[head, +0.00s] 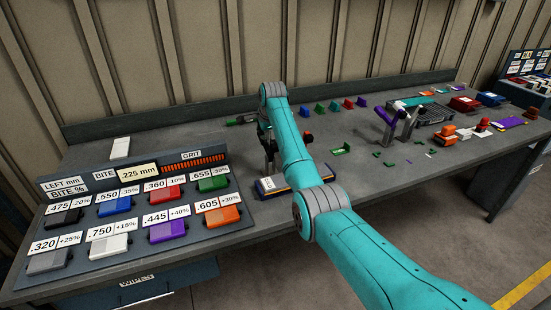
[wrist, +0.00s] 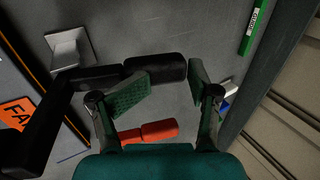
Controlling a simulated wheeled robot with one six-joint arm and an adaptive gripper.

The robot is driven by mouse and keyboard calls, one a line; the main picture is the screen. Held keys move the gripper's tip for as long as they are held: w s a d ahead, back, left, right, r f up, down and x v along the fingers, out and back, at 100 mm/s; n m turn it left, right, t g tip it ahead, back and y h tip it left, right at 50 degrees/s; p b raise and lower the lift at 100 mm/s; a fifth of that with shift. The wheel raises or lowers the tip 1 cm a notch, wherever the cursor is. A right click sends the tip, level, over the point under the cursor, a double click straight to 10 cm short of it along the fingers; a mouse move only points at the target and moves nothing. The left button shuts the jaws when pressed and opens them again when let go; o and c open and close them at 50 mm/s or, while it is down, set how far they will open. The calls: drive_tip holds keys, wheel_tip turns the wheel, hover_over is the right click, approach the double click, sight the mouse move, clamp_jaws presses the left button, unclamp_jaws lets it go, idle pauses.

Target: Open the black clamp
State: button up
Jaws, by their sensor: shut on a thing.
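The black clamp shows in the wrist view as a thick black handle (wrist: 158,68) with a dark lever running to the left. My gripper (wrist: 168,72) has its two green-padded fingers either side of the handle's right part and is shut on it. A red grip (wrist: 150,131) lies under the fingers, partly hidden by my gripper's body. In the head view my arm covers most of this spot; a dark metal clamp part (head: 268,146) shows just left of the arm. How far the clamp is open cannot be told.
A panel of labelled coloured blocks (head: 150,200) stands at the left of the grey bench (head: 345,190). Small coloured brackets (head: 335,105) line the back. A purple-handled clamp (head: 386,116) and a black tray (head: 430,112) stand to the right. A metal bracket (wrist: 70,48) is near the handle.

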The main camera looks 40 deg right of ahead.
drive_tip(key=shift+s, duration=0.1)
drive_tip(key=shift+v, duration=3.45)
